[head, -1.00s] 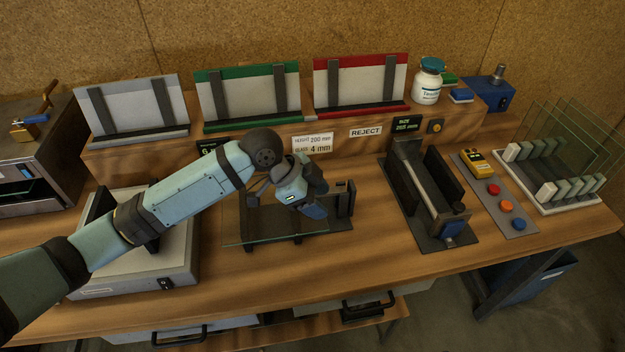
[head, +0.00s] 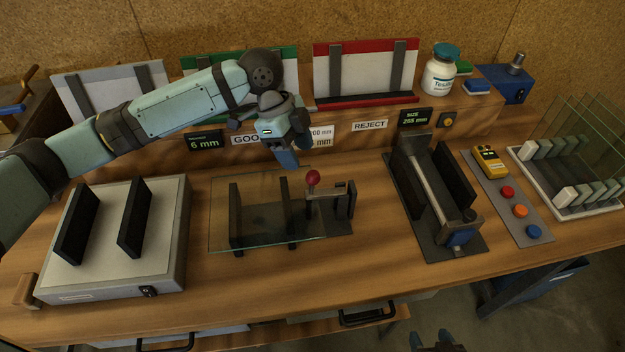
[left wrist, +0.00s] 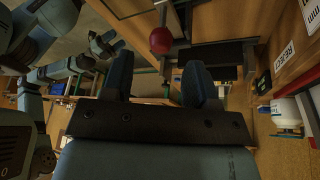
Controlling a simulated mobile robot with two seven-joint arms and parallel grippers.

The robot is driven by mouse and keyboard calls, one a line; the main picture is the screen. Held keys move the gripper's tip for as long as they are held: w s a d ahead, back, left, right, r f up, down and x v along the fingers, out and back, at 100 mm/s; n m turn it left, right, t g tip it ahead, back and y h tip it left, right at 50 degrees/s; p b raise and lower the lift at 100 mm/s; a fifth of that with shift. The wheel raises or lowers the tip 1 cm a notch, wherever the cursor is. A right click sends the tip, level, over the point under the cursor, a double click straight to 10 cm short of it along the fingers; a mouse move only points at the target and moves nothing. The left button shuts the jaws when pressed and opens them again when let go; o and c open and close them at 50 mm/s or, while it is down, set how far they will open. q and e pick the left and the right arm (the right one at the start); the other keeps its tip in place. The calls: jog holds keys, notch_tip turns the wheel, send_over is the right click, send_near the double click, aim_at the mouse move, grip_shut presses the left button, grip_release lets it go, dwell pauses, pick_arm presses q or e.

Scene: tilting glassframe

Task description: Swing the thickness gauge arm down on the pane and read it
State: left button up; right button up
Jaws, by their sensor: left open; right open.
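The glass pane (head: 222,215) lies across two dark supports in the middle of the bench. The thickness gauge (head: 345,200) stands at its right edge. Its arm (head: 325,193) lies roughly level, reaching left over the pane's edge, with a red knob (head: 312,177) upright at its end; whether its tip touches the glass cannot be told. A display (head: 205,142) reads 6 mm. My left gripper (head: 285,157) is open and empty, above and behind the knob; the knob (left wrist: 162,40) shows beyond its fingers (left wrist: 158,75). My right gripper (head: 437,343) shows only partly at the bottom edge.
A grey box with two black uprights (head: 170,250) stands left. A clamp fixture (head: 430,250) and a button panel (head: 510,200) are right, beside a rack of glass panes (head: 570,190). A sign (head: 322,133) behind the gauge is partly hidden by my left gripper.

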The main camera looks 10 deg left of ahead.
aim_at(312, 184)
pick_arm(q)
jog(key=x, duration=0.9)
jog(key=shift+w+f, duration=0.2)
pick_arm(e)
jog(key=shift+w+r, duration=0.25)
jog(key=shift+w, duration=0.15)
